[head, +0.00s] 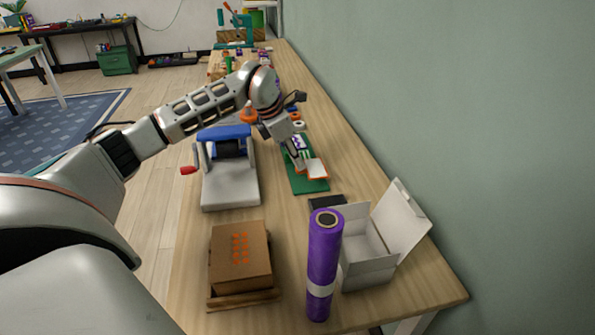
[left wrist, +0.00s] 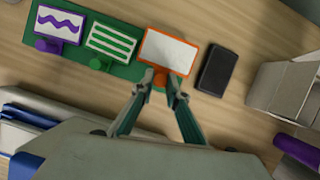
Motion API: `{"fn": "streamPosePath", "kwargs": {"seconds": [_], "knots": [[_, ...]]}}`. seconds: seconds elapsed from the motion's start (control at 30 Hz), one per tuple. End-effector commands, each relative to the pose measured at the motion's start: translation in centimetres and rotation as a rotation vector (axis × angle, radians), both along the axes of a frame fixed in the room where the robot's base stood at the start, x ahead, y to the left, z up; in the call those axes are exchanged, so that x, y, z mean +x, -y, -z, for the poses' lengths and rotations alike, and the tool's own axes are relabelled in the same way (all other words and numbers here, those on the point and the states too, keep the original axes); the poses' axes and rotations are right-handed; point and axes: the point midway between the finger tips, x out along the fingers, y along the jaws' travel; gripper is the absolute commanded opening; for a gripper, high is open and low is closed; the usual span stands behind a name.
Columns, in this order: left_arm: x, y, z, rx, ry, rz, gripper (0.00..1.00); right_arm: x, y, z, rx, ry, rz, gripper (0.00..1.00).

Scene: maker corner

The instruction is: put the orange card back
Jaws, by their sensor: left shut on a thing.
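The orange card (left wrist: 170,51), white with an orange rim and an orange knob, is at the right end of the green board (left wrist: 75,58) in the left wrist view. It also shows in the head view (head: 316,169). My left gripper (left wrist: 161,90) is shut on its knob. I cannot tell whether the card touches the board or hovers just over it. A purple card with a wavy line (left wrist: 60,25) and a green striped card (left wrist: 110,42) sit on the board to its left. My right gripper is out of view.
A dark flat block (left wrist: 220,70) lies just right of the orange card. An open white box (head: 367,265), a purple roll (head: 322,265) and a cardboard box (head: 240,254) stand nearer. A blue-topped machine with a red handle (head: 230,185) stands left of the board.

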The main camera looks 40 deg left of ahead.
Motion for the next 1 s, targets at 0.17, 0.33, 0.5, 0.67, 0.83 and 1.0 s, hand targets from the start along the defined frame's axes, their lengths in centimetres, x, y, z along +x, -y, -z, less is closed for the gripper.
{"fn": "streamPosePath", "kwargs": {"seconds": [0.17,0.33,0.5,0.67,0.83,1.0], "knots": [[-0.1,0.0,3.0,0.000,-0.007,0.001,0.00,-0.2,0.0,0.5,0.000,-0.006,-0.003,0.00],[0.0,0.0,3.9,0.001,-0.002,-0.001,0.00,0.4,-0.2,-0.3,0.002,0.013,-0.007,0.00],[0.0,0.0,3.8,0.001,-0.001,0.000,0.00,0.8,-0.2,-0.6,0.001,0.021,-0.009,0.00],[0.0,0.0,4.1,0.000,-0.002,0.000,0.17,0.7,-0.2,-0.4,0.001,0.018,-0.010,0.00],[0.0,0.0,4.1,0.000,-0.002,0.000,0.31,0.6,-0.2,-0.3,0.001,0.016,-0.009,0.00],[0.0,0.0,4.1,0.000,-0.002,0.000,0.31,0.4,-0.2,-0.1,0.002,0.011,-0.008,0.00]]}}
